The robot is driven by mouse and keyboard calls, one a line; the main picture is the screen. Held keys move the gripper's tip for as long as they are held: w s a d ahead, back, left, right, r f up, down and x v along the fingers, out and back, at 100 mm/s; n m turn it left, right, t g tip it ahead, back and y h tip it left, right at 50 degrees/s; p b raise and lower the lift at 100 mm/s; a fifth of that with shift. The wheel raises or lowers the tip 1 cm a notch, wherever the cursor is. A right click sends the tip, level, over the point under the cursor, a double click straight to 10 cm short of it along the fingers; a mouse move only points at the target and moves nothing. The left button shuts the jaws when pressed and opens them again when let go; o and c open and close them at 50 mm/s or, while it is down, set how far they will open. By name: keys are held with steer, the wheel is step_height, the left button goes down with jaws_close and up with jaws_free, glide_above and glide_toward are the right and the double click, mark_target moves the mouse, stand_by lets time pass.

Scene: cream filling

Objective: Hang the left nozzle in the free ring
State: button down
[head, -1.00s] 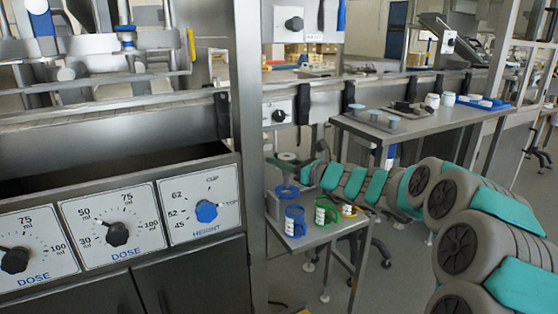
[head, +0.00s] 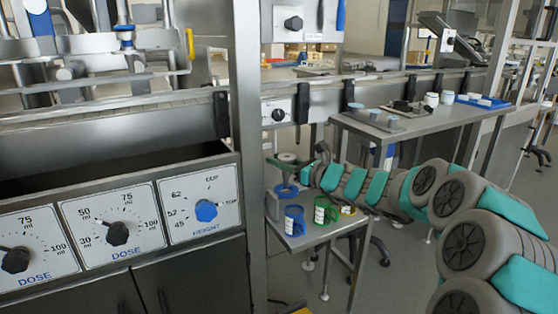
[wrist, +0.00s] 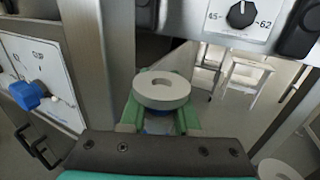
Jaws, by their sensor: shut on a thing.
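My gripper (wrist: 160,122) is shut on a nozzle with a pale round top (wrist: 162,90) that has a slot in it. The green fingers close around it from both sides, and a bit of blue shows beneath. In the head view the pale top (head: 288,157) shows at the end of my arm, above the left end of a small side table (head: 300,241). A blue round piece (head: 286,191) is below my gripper; I cannot tell whether it belongs to the nozzle. I cannot make out the free ring.
A steel post (head: 249,150) rises close left of my gripper. The panel with the blue height knob (head: 206,211) is further left.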

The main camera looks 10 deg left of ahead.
mark_target(279, 186)
steer(key=shift+f+b, duration=1.4)
steer(key=shift+f, duration=1.3)
stand_by(1.0)
